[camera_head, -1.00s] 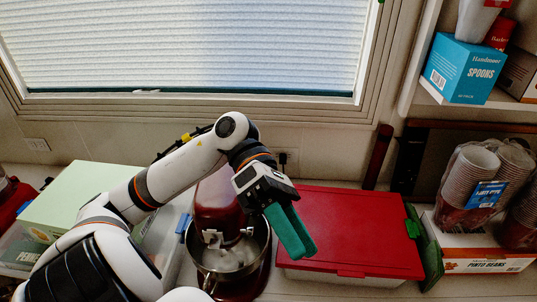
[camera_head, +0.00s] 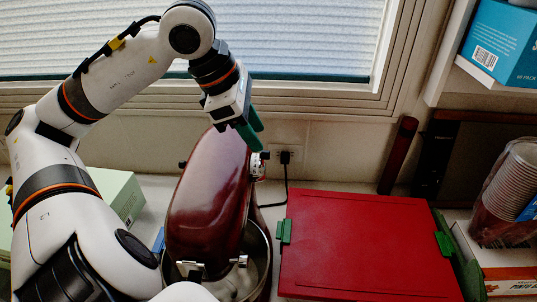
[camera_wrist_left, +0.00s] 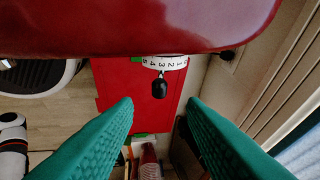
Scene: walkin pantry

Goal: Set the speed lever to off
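The dark red stand mixer (camera_head: 208,195) stands on the counter, its head over a metal bowl (camera_head: 255,265). On the right side of its head is a white numbered dial (camera_head: 257,170) with a small black speed lever (camera_head: 265,155). In the left wrist view the dial (camera_wrist_left: 166,63) and the black lever knob (camera_wrist_left: 159,88) show below the mixer head (camera_wrist_left: 140,22). My left gripper (camera_head: 256,134) is just above the lever in the head view. Its green fingers (camera_wrist_left: 161,104) are apart and empty, with the knob seen between them, apart from both. My right gripper is not in view.
A red-lidded box (camera_head: 360,245) with green clips is right of the mixer. A black cord runs to a wall outlet (camera_head: 287,154) behind. A pale green box (camera_head: 120,195) is at left. Wrapped cups (camera_head: 510,195) stand at the far right.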

